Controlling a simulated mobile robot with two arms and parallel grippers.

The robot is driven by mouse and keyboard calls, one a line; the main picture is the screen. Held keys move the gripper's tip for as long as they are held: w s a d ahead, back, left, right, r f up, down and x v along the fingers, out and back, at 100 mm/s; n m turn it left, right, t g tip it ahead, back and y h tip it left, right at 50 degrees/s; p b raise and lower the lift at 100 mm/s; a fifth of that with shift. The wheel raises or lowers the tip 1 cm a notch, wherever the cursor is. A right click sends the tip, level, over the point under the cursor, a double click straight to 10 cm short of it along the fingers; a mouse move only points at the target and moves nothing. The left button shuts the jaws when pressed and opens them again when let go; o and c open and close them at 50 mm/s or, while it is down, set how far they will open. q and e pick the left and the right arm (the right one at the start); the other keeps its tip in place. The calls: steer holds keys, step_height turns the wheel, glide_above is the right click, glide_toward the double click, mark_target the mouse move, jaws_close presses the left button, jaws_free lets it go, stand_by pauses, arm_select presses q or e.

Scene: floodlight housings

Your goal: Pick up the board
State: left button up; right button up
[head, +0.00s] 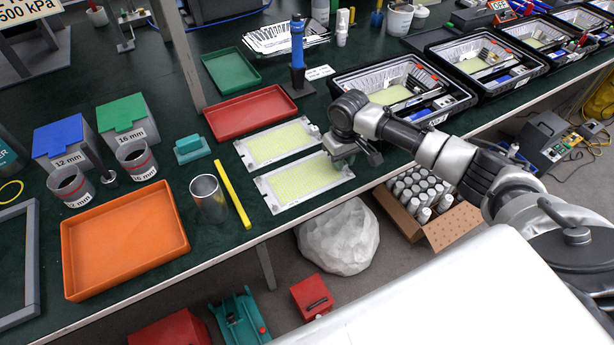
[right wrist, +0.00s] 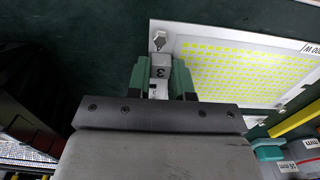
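Two flat boards with pale yellow-green dot grids and light frames lie side by side on the dark green bench in the head view, a far board (head: 275,145) and a near board (head: 300,182). My right gripper (head: 343,154) points down at the right end of the near board. In the right wrist view its two green fingers (right wrist: 160,78) stand on either side of a small grey block marked 3 (right wrist: 158,72), at the edge of a board (right wrist: 235,65). Whether the fingers press on the block is unclear. My left gripper is not in view.
A red tray (head: 250,112) and a blue-handled tool (head: 297,45) are behind. Black crates (head: 385,75) line the right. The bench's front edge is close.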

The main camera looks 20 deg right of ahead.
jaws_close()
steer(key=shift+r, duration=0.1)
step_height(320, 180, up, 17)
steer(key=p, duration=1)
steer(key=shift+r, duration=0.2)
stand_by(0.3)
